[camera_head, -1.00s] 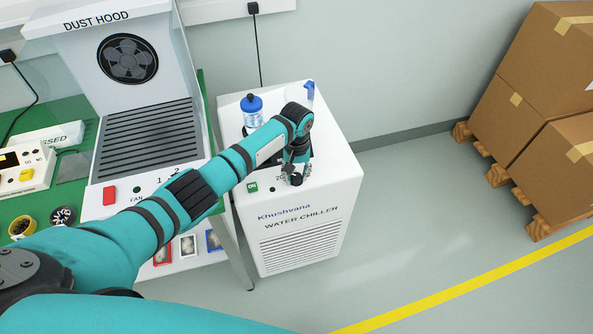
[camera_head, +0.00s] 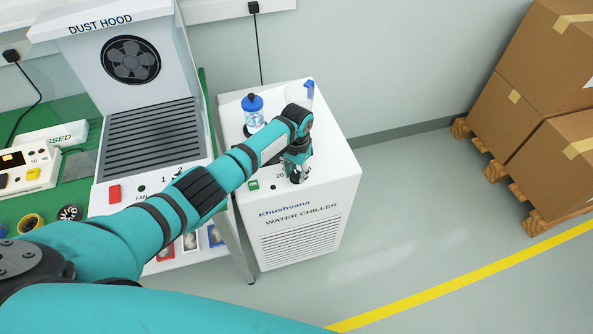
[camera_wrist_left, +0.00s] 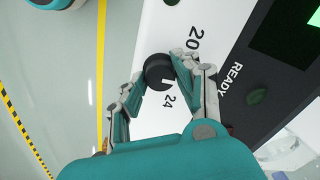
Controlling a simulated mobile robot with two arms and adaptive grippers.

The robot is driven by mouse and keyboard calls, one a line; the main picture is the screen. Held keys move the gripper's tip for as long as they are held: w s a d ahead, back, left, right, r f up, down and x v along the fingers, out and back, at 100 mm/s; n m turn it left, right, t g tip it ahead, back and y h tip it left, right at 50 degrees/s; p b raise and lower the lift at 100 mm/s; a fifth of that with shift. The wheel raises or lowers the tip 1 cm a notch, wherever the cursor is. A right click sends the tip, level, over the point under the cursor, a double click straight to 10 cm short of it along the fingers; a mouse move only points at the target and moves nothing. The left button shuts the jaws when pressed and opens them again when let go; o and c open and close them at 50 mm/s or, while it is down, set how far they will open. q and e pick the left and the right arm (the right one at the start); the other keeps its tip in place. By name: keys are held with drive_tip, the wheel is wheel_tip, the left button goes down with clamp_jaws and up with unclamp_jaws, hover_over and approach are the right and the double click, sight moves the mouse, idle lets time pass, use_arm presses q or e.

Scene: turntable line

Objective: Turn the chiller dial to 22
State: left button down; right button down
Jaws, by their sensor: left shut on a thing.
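The white water chiller (camera_head: 295,225) stands right of the bench. My left gripper (camera_head: 297,177) reaches down to its top near the front edge. In the left wrist view, the black round chiller dial (camera_wrist_left: 157,71) sits between the fingertips of my left gripper (camera_wrist_left: 160,72), which is shut on it. A white pointer mark on the dial faces the lower right, roughly towards the printed 24 (camera_wrist_left: 168,101). The printed 20 (camera_wrist_left: 192,38) shows above. No 22 is visible; a finger covers the panel between these numbers. My right gripper is not in view.
A blue-capped bottle (camera_head: 253,113) stands on the chiller top. In the wrist view, a dark panel with READY (camera_wrist_left: 231,82) and a dark green button (camera_wrist_left: 257,96) lies right of the fingers. The dust hood (camera_head: 130,60) stands left; cartons (camera_head: 550,140) stand far right. The floor between is clear.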

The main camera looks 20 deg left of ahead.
sight(296, 174)
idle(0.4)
use_arm(q)
drive_tip(key=c, duration=0.9)
unclamp_jaws()
drive_tip(key=shift+c, duration=0.2)
wheel_tip(296, 174, up, 12)
